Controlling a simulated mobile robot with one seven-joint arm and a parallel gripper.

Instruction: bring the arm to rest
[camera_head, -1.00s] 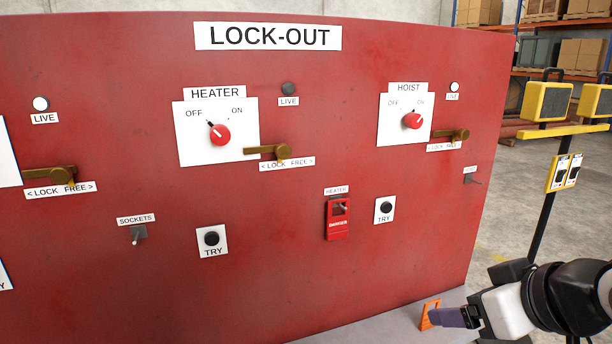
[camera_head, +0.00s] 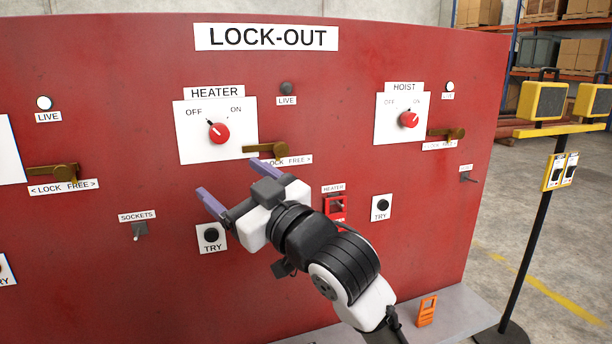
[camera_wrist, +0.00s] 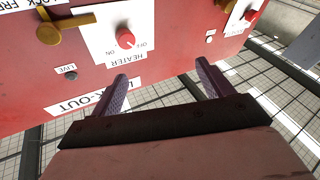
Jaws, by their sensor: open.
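My gripper (camera_head: 238,190) is open and empty in front of the red lock-out panel (camera_head: 120,90), below the heater switch plate. Its two purple fingers are spread wide. In the wrist view the fingers (camera_wrist: 162,92) also stand apart with nothing between them, and the panel appears upside down there. My arm reaches up from the lower right and hides part of the panel below the heater's brass lever. The heater's red knob (camera_head: 219,133) is above the gripper; it also shows in the wrist view (camera_wrist: 126,39).
The heater's brass lever (camera_head: 266,149) and a red danger switch (camera_head: 336,207) are close to my arm. An orange tag-like piece (camera_head: 427,311) stands on the grey ledge (camera_head: 465,312). A yellow-and-black lamp stand (camera_head: 540,225) is at right, with open floor beyond.

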